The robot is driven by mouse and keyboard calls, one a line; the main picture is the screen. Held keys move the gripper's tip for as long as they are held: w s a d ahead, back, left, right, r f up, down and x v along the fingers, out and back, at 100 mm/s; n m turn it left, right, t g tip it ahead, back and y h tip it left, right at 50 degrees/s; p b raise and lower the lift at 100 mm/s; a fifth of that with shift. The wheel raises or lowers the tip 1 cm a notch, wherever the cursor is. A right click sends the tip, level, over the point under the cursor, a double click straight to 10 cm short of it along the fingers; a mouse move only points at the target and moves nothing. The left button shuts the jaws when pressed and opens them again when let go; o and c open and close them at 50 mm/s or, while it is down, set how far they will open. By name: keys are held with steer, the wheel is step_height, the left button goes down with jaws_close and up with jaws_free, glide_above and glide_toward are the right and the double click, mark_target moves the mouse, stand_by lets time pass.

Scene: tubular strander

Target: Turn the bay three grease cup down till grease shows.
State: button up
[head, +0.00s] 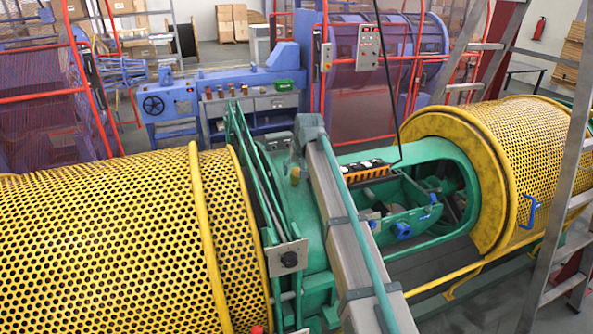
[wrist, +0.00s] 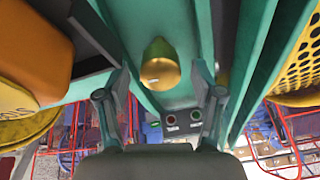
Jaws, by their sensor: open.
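In the wrist view a brass-yellow, rounded grease cup (wrist: 160,68) sits on a green machine part (wrist: 190,25) at the upper middle. A small pale mark shows on its lower face; I cannot tell whether it is grease. My gripper (wrist: 161,78) is open, with one finger on each side of the cup in the picture and a visible gap on both sides. I cannot tell how far the cup lies beyond the fingertips. No bay number is readable.
In the wrist view an orange block (wrist: 35,45) is at left and a yellow perforated guard (wrist: 300,60) at right. A button box (wrist: 183,121) shows below the cup. The head view shows yellow perforated drums (head: 100,250), an open green cradle (head: 350,215) and a ladder (head: 560,190).

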steer(key=shift+x, duration=1)
steer(key=c, duration=1.1)
